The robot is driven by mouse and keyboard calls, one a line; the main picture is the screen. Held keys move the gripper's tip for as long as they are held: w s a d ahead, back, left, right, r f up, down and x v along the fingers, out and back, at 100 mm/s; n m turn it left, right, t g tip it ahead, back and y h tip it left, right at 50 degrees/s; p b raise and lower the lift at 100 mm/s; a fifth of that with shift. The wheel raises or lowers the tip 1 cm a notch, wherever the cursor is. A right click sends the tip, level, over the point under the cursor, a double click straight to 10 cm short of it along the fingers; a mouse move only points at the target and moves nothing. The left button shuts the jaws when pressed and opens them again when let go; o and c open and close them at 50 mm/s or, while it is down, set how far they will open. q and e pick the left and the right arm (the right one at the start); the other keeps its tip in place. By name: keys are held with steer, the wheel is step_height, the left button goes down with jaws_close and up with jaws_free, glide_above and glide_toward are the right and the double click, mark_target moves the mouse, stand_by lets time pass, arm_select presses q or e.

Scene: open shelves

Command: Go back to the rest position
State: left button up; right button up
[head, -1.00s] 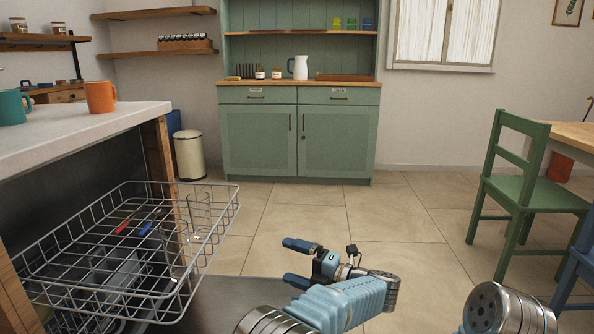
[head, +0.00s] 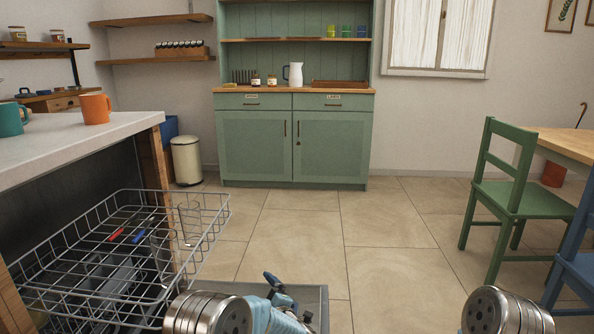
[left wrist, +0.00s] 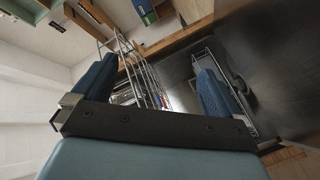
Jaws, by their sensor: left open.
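My left gripper (head: 279,288) is low in the head view, partly hidden behind my own arm. In the left wrist view its two blue fingers stand wide apart with nothing between them (left wrist: 156,68). The wire dishwasher rack shows beyond the fingers in that view. My right gripper is out of sight; only a metal link of my right arm shows at the lower right of the head view.
The pulled-out wire rack (head: 215,222) holds glasses and red and blue items. The counter (head: 70,142) bears an orange mug (head: 96,108) and a teal mug (head: 10,121). A green cabinet (head: 255,147), cream bin (head: 186,160) and green chair (head: 512,194) stand around open floor.

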arm_select(q)
steer(key=s+a+f+m+g+h+p, duration=0.25)
steer(key=s+f+m+h, duration=0.3)
steer(key=f, duration=0.45)
steer(key=s+f+m+g+h, duration=0.1)
steer(key=s+f+m+g, duration=0.1)
steer(key=s, duration=0.4)
steer(key=s+f+m+g+h, duration=0.2)
steer(key=s+f, duration=0.1)
steer(key=s, duration=0.3)
steer(key=s+f+m+g+h+p, duration=0.1)
steer(key=s+f+m+g+h, duration=0.1)
steer(key=s, duration=0.5)
steer(key=shift+a+f+m, duration=0.2)
steer(key=shift+f+m, duration=0.05)
steer(key=shift+f, duration=0.5)
steer(key=s+d+m+g+h, duration=0.1)
steer(key=s+m+g+h, duration=0.1)
steer(key=s, duration=1.2)
steer(key=m+g, duration=0.1)
steer(key=g, duration=0.1)
steer(key=shift+r+g+p, duration=0.25)
steer(key=shift+g+p, duration=0.05)
steer(key=shift+g, duration=0.05)
